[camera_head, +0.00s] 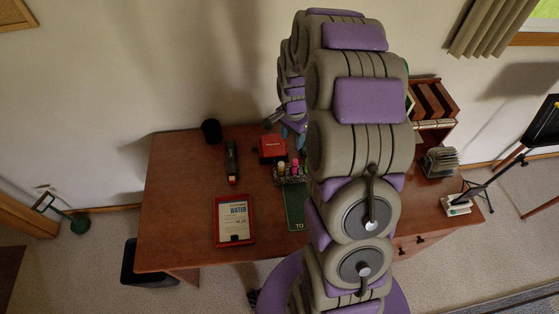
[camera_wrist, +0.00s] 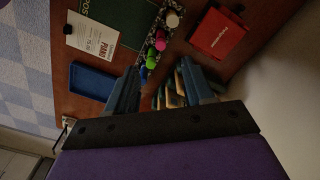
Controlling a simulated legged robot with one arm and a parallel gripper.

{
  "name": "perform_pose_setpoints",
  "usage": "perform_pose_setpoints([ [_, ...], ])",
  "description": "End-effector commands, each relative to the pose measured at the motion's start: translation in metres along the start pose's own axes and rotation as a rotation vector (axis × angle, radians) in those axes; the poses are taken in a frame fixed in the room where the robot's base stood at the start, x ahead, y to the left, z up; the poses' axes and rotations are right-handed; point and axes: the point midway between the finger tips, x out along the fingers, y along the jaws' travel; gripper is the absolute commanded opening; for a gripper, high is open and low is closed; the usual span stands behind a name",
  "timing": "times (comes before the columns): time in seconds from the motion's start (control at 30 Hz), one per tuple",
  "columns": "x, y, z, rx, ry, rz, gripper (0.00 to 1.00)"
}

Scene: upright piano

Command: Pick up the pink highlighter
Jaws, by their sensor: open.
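The pink highlighter (camera_wrist: 160,45) stands among several coloured markers in a black-and-white patterned holder (camera_wrist: 146,32) on the brown desk. In the head view its pink top (camera_head: 295,167) shows just left of my arm. My gripper (camera_wrist: 160,69) is open, with a dark blue-grey finger on each side of the wrist view. Green markers (camera_wrist: 151,53) appear close to the gap between the fingertips, and the pink one lies a little beyond them. Nothing is held. In the head view my arm hides part of the desk and most of the gripper.
A red box (camera_wrist: 217,33) is beside the holder. A green book (camera_head: 295,206), a red tray with a paper pad (camera_head: 216,238), a black stapler-like item (camera_head: 232,162) and a black cup (camera_head: 211,131) are on the desk. A wooden shelf unit (camera_head: 436,103) stands to the right.

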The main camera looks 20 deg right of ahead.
Motion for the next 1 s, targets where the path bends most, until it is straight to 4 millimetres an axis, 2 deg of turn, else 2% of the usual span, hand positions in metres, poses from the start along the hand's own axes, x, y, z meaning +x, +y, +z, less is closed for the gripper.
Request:
perform_pose_setpoints([
  [0.13,0.012,0.001,-0.015,0.028,-0.004,-0.007,0.52],
  [0.27,0.034,0.004,-0.021,0.029,-0.012,-0.007,0.52],
  [0.4,0.063,0.002,-0.015,0.028,-0.010,-0.002,0.52],
  [0.7,0.114,-0.005,0.001,0.024,0.009,0.004,0.52],
  [1.0,0.133,0.000,-0.013,0.027,-0.006,-0.005,0.52],
])
